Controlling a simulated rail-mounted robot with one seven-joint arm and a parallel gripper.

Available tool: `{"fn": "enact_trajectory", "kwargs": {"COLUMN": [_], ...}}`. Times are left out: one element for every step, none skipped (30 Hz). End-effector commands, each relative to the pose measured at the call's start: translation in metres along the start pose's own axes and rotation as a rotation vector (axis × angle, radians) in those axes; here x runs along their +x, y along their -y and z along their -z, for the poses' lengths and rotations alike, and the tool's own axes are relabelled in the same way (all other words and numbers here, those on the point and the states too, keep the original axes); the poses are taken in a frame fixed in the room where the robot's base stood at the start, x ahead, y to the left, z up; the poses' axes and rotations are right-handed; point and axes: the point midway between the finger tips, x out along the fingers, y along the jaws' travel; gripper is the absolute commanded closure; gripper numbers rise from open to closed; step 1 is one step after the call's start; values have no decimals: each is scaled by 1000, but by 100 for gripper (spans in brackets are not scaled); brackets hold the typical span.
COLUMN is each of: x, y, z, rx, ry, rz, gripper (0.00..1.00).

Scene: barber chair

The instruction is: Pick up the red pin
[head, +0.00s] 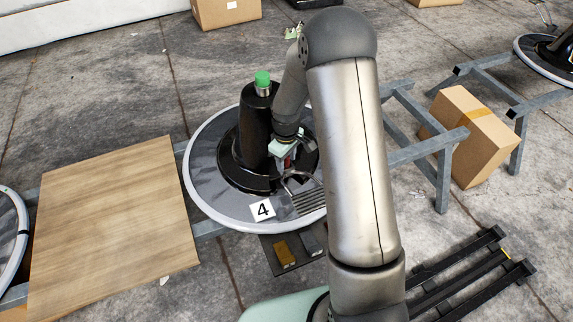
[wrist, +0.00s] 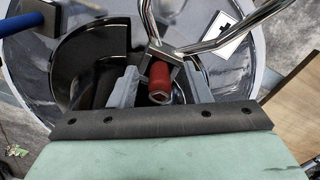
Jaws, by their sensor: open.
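The red pin (wrist: 159,80) is a short red cylinder with a socket-like hole in its near end. In the wrist view it stands between the two grey fingers of my gripper (wrist: 157,84), close to a metal bracket. The fingers are open, with a visible gap on each side of the pin. In the head view my gripper (head: 286,155) is low beside the black column of the chair base, and a bit of red shows below it. The pin's far end is hidden.
The black column (head: 257,125) with a green cap (head: 262,78) stands close on the left. A bent chrome footrest (head: 303,187) is right beside the gripper. A card marked 4 (head: 262,210) lies on the round base (head: 205,185). A wooden board (head: 115,220) is further left.

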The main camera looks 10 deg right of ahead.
Motion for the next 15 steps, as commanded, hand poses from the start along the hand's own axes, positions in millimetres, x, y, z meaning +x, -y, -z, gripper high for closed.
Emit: {"fn": "enact_trajectory", "kwargs": {"x": [-1, -1, -1, -1, -1, -1, -1, -1, -1, -1, -1, -1, -1, -1, -1], "y": [0, 0, 0, 0, 0, 0, 0, 0, 0, 0, 0, 0, 0, 0, 0], "z": [0, 0, 0, 0, 0, 0, 0, 0, 0, 0, 0, 0, 0, 0, 0], "rx": [0, 0, 0, 0, 0, 0, 0, 0, 0, 0, 0, 0, 0, 0, 0], "ry": [-1, -1, -1, -1, -1, -1, -1, -1, -1, -1, -1, -1, -1, -1, -1], "rz": [-1, -1, 0, 0, 0, 0, 0, 0, 0, 0, -1, 0, -1, -1, -1], "gripper": [56, 56, 56, 62, 70, 81, 90, 98, 100, 100, 100, 100, 100, 100, 100]}}
